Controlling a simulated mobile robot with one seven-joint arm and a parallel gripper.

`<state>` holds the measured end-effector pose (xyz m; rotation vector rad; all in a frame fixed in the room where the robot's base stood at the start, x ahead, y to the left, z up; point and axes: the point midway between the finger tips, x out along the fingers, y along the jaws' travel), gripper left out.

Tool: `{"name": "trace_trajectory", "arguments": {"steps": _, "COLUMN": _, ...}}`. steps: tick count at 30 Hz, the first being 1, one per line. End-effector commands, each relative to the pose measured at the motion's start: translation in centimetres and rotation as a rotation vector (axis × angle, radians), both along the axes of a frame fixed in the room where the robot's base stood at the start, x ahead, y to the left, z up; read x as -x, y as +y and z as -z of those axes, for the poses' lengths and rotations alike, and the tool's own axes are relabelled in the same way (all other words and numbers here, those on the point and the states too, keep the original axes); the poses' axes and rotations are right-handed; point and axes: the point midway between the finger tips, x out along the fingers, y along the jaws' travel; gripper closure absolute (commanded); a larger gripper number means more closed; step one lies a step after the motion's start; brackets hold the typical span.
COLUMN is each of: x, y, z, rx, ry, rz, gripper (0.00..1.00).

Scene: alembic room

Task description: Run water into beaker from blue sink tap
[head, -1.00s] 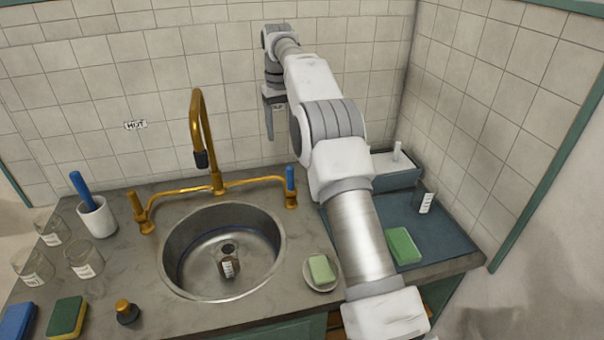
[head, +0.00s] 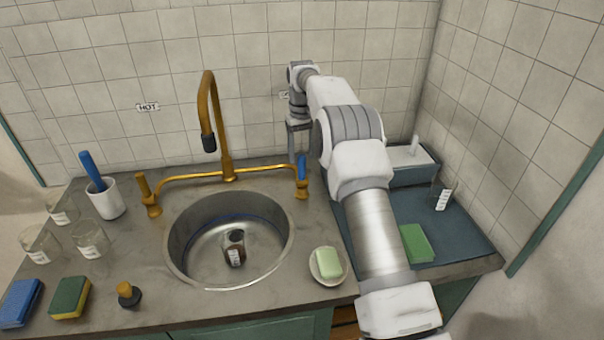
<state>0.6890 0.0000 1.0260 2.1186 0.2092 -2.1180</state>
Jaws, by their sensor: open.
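The sink (head: 190,268) is a round metal basin set in the counter. A small beaker (head: 234,258) with a white label and a dark brownish look stands on its floor; its contents are unclear. The brass tap (head: 214,110) rises behind the sink, its dark nozzle (head: 208,143) over the basin's rear part. The blue tap handle (head: 302,170) is upright at the right end of the brass pipe. My gripper (head: 294,160) is open, fingers down, close to the blue handle; whether it touches is unclear. No water stream shows.
A brass handle (head: 143,187) is at the left, below a HOT sign (head: 148,107). Glass beakers (head: 90,240), a brush cup (head: 106,202), sponges (head: 70,297) and a stopper (head: 128,294) stand left. A soap dish (head: 328,270) is right of the sink, beside my arm.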

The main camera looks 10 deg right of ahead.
Motion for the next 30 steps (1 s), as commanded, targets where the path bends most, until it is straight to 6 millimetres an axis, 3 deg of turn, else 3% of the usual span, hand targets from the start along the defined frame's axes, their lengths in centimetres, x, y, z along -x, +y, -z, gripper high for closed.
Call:
{"name": "trace_trajectory", "arguments": {"steps": 3, "x": 0.1, "y": 0.0, "z": 2.6, "rx": 0.0, "ry": 0.003, "rz": 0.0, "gripper": 0.39}}
{"name": "trace_trajectory", "arguments": {"steps": 9, "x": 0.0, "y": 0.0, "z": 5.4, "rx": 0.0, "ry": 0.001, "rz": 0.0, "gripper": 0.39}}
{"name": "trace_trajectory", "arguments": {"steps": 22, "x": 0.0, "y": 0.0, "z": 6.6, "rx": 0.0, "ry": 0.0, "rz": 0.0, "gripper": 0.39}}
{"name": "trace_trajectory", "arguments": {"steps": 23, "x": 0.0, "y": 0.0, "z": 6.6, "rx": 0.0, "ry": 0.0, "rz": 0.0, "gripper": 0.41}}
{"name": "trace_trajectory", "arguments": {"steps": 30, "x": 0.0, "y": 0.0, "z": 6.6, "rx": 0.0, "ry": 0.0, "rz": 0.0, "gripper": 0.84}}
